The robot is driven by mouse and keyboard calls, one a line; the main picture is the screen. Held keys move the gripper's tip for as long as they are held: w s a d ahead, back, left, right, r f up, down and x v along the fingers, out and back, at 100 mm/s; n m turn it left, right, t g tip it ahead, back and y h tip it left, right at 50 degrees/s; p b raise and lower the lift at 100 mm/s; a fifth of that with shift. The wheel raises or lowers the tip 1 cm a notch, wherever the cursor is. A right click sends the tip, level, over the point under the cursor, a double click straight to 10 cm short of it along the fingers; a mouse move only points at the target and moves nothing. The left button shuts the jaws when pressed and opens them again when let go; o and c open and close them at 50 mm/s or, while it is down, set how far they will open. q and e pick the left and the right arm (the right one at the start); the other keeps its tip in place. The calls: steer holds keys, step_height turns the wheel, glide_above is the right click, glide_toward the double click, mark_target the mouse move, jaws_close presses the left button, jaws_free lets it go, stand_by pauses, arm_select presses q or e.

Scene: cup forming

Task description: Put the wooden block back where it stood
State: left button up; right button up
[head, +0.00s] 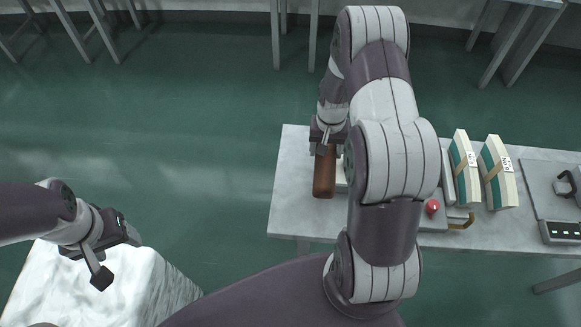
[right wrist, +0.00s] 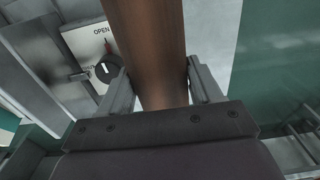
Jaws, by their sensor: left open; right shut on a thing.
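The wooden block (head: 324,175) is brown and long, and shows in the head view over the left part of the grey table (head: 290,205). My right gripper (head: 325,140) is shut on its upper end. In the right wrist view the block (right wrist: 148,50) runs between the two fingers of the right gripper (right wrist: 162,85). I cannot tell whether the block's lower end touches the table. My left gripper (head: 98,262) is open and empty at the far left, above a white marbled surface (head: 140,290).
Two banded stacks (head: 464,165) (head: 497,170) stand right of my right arm. A red knob (head: 432,207) and a curved handle (head: 463,221) are near the front edge. A dial marked OPEN (right wrist: 107,70) shows beside the block. A device with green lights (head: 562,232) is far right.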

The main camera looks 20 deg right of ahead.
steer(key=w+a+f, duration=0.1)
steer(key=a, duration=0.1)
steer(key=a+f+p, duration=0.1)
steer(key=a, duration=0.1)
steer(key=w+a+f, duration=0.1)
steer(key=a+f, duration=0.1)
steer(key=a, duration=0.1)
steer(key=shift+w, duration=0.3)
steer(key=f, duration=0.1)
steer(key=f+p, duration=0.1)
steer(key=f, duration=0.1)
steer(key=shift+s+d+f, duration=0.15)
steer(key=shift+s+f, duration=0.05)
steer(key=shift+f, duration=0.1)
steer(key=shift+w+f, duration=0.1)
steer(key=shift+f, duration=0.1)
steer(key=shift+f, duration=0.15)
steer(key=o, duration=1.7)
